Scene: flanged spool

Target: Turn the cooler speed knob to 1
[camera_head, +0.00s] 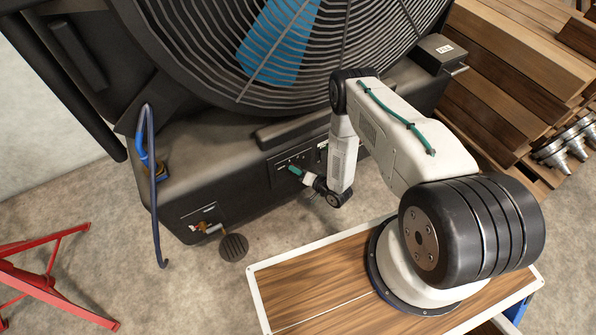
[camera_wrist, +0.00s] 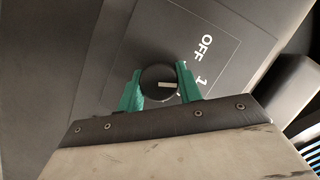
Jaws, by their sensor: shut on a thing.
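The speed knob (camera_wrist: 156,77) is a round dark dial on the cooler's control panel, with a pale pointer mark. In the wrist view the mark points right, roughly toward the printed "1" (camera_wrist: 201,80); "OFF" (camera_wrist: 203,48) is printed above it. My gripper (camera_wrist: 159,88) has its two green fingers on either side of the knob, shut on it. In the head view my gripper (camera_head: 296,171) is at the panel on the front of the cooler's base (camera_head: 225,155), and the knob is hidden there. Any labels beyond "1" are hidden by my gripper.
The caged fan (camera_head: 300,50) rises above the base. A blue-handled hose or hook (camera_head: 153,190) hangs at left, near a tap with a round drain (camera_head: 233,247) below. A red stand (camera_head: 45,280) is at lower left. Wooden planks (camera_head: 500,80) are stacked at right.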

